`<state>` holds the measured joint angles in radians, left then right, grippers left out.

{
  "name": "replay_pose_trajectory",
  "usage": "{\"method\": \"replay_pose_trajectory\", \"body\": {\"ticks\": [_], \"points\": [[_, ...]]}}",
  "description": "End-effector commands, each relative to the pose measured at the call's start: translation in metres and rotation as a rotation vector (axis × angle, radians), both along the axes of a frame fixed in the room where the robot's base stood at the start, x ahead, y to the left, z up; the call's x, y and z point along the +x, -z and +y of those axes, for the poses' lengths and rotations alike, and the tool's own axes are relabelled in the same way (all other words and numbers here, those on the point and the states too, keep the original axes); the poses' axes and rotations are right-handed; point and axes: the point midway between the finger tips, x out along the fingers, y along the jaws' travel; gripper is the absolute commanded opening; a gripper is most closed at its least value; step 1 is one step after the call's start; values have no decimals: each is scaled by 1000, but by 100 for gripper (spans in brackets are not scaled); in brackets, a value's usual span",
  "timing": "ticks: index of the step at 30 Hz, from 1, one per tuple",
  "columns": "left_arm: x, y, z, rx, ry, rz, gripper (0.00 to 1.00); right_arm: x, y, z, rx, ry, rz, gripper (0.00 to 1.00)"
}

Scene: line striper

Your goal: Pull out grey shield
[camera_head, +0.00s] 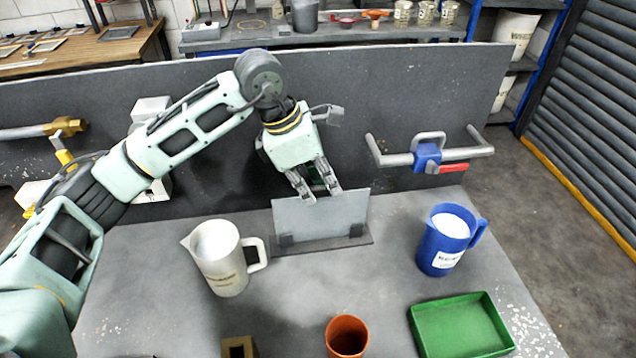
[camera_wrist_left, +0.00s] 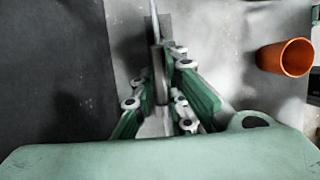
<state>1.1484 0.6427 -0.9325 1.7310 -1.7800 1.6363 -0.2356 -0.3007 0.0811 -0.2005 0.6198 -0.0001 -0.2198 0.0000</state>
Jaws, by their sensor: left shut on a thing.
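The grey shield (camera_head: 320,218) is a thin light-grey panel standing upright in a dark slotted base (camera_head: 358,241) on the workbench, in front of the back panel. My left gripper (camera_head: 319,194) reaches down from above and is shut on the shield's top edge. In the left wrist view the shield (camera_wrist_left: 156,28) shows edge-on as a thin strip between the green-padded fingers (camera_wrist_left: 160,70). The shield's lower edge is at the base; I cannot tell how deep it sits. My right gripper is not in view.
A white pitcher (camera_head: 220,262) stands left of the shield and a blue pitcher (camera_head: 443,245) right of it. An orange cup (camera_head: 347,338) and a green tray (camera_head: 460,327) are in front. A blue-and-grey handle fixture (camera_head: 428,157) is at the back panel.

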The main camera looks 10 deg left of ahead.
Motion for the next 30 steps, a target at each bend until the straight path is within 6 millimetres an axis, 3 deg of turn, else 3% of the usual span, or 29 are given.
{"method": "replay_pose_trajectory", "body": {"ticks": [19, 30], "points": [[0, -13, 0, -1, 0, -3, 0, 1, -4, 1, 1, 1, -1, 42], [1, -31, 0, -1, -1, -3, 0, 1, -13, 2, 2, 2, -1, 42]]}}
